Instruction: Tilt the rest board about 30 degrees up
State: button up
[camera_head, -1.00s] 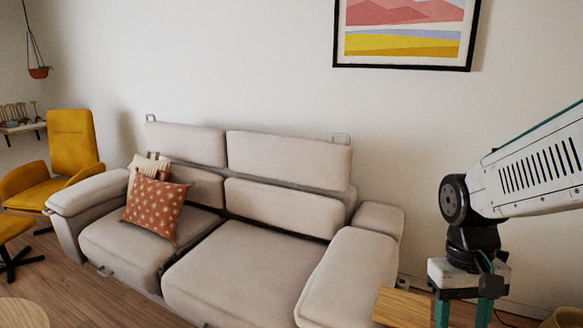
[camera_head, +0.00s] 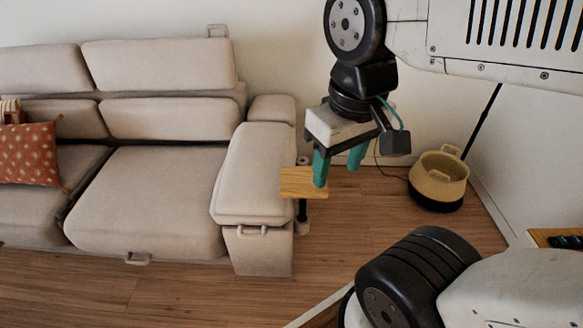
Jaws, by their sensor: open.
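A small wooden board (camera_head: 299,182) lies about level at the right side of the sofa's armrest, above a dark post (camera_head: 302,212). I take it to be the rest board. My gripper (camera_head: 340,170) points down with its two teal fingers apart and nothing between them. Its left finger overlaps the board's right edge in the picture; I cannot tell whether they touch. The right finger is clear of the board, to its right.
The beige sofa (camera_head: 145,205) fills the left, with a rust cushion (camera_head: 30,153) on it. A woven basket (camera_head: 438,180) stands on the floor at right. Wooden floor is open in front of the sofa and right of the board. A dark-topped object (camera_head: 560,240) stands at the right edge.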

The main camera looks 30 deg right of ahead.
aim_at(295, 181)
jog(key=z, duration=0.45)
jog(key=k, duration=1.1)
jog(key=z, duration=1.15)
jog(key=i, duration=0.75)
jog(key=u, duration=0.4)
jog(key=i, duration=0.6)
jog(key=u, duration=0.95)
jog(key=i, duration=0.3)
jog(key=u, duration=0.3)
